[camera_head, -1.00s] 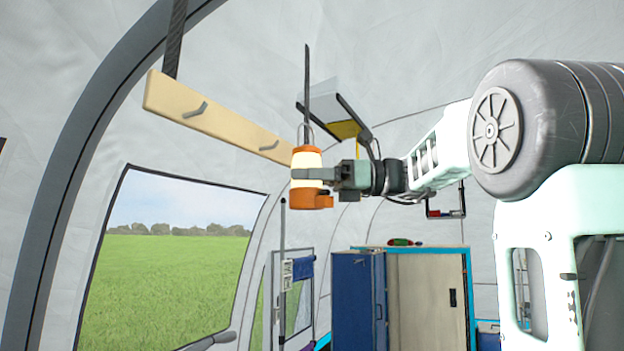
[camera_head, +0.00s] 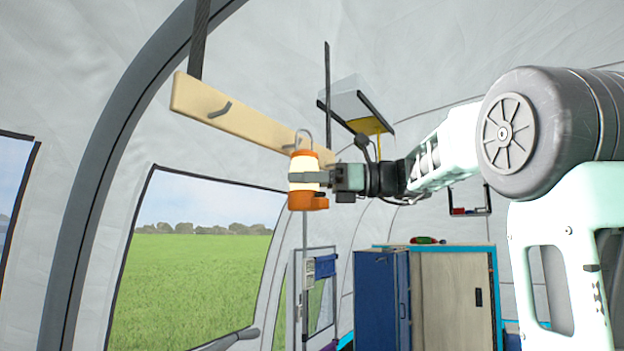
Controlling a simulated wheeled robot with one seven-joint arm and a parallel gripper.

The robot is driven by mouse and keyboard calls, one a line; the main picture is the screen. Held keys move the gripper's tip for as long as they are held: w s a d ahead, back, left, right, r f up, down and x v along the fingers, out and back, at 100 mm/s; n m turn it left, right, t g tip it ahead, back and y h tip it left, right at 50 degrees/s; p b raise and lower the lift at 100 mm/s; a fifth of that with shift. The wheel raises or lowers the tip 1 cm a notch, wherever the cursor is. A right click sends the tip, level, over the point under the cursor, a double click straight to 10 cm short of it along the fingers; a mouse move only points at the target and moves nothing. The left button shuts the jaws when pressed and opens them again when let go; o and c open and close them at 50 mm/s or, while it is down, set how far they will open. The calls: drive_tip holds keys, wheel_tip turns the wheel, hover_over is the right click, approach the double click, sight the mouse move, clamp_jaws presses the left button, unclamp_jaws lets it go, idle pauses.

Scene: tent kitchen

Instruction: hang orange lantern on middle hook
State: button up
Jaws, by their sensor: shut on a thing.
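The orange lantern (camera_head: 304,161) has a cream glowing middle, an orange base and a thin grey bail on top. It is upright. My gripper (camera_head: 309,177) is shut on its middle, coming from the right. A pale wooden board (camera_head: 246,124) hangs slanting away behind it. One dark hook (camera_head: 220,109) shows clearly near the board's left end. A second hook (camera_head: 289,147), the middle one, shows only partly beside the lantern's bail. The bail overlaps it in the picture; I cannot tell whether they touch. The board's right part is mostly hidden behind the lantern and gripper.
Dark straps (camera_head: 200,40) hold the board. A hanging shelf (camera_head: 357,104) is behind my arm. A blue cabinet (camera_head: 381,300) and a wooden-doored cabinet (camera_head: 445,300) stand below right. A tent window (camera_head: 200,260) is below the board. Space left of the lantern is open.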

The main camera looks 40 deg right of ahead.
sight(291, 191)
drive_tip(key=shift+w+a, duration=0.35)
drive_tip(key=shift+w, duration=0.55)
drive_tip(key=shift+w+a+f, duration=0.2)
drive_tip(key=shift+w+f, duration=0.4)
drive_tip(key=shift+f, duration=0.25)
drive_tip(key=shift+b, duration=0.3)
drive_tip(key=o, duration=1.4)
drive_tip(key=shift+f, duration=0.15)
drive_tip(key=b+v, duration=0.4)
drive_tip(key=v, duration=1.3)
drive_tip(key=shift+s+d+b, duration=0.15)
drive_tip(key=shift+b, duration=0.15)
